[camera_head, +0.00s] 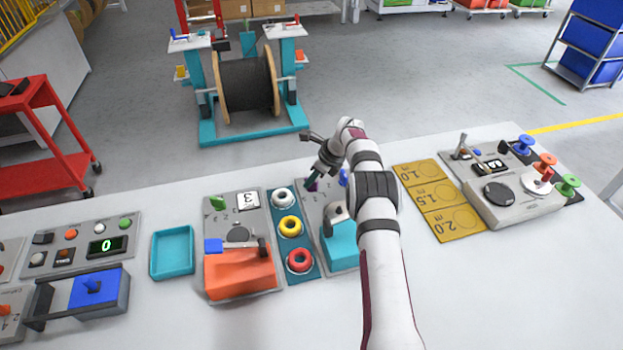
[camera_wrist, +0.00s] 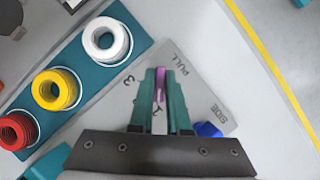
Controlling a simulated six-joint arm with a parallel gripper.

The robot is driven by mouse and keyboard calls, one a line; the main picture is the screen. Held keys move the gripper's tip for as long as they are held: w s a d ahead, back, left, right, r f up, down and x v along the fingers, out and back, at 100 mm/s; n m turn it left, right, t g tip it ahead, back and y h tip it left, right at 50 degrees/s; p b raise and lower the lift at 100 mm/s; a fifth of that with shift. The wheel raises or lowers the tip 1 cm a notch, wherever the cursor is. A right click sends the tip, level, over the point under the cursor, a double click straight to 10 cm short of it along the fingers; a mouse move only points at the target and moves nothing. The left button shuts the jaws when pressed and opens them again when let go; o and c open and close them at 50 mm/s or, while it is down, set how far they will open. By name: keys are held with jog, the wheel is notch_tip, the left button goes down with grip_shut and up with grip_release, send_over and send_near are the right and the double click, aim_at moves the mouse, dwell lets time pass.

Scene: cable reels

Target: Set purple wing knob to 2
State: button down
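The purple wing knob (camera_wrist: 160,86) is between the two teal fingers of my gripper (camera_wrist: 160,80) in the wrist view. The fingers are close together with the wing between them and appear to touch both its sides. In the head view a bit of the purple knob (camera_head: 313,185) shows below my gripper (camera_head: 313,183). The knob sits on a grey panel (camera_wrist: 208,75) marked with numerals, PULL and SIDE. A 3 is readable left of the fingers; the fingers partly cover the other numerals. I cannot tell which number the knob points at.
A blue knob (camera_wrist: 208,129) is close to the right of my fingers. A teal strip left of the panel carries white (camera_wrist: 107,39), yellow (camera_wrist: 55,89) and red (camera_wrist: 18,131) rings. A similar panel with a green knob (camera_head: 217,202) and an orange block (camera_head: 240,275) stands further left.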

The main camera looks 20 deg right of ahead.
jog(key=m, duration=0.2)
jog(key=shift+a+m+t+h, duration=0.1)
jog(key=shift+m+t+h, duration=0.2)
jog(key=shift+t+h, duration=0.1)
jog(key=m+h, duration=0.1)
jog(key=m, duration=0.2)
jog(key=m+h, duration=0.1)
jog(key=m, duration=0.2)
jog(key=shift+t+h, duration=0.4)
jog(key=c, duration=0.9)
grip_release()
jog(key=shift+r, duration=0.1)
notch_tip(320, 180, up, 7)
jog(key=shift+f, duration=0.1)
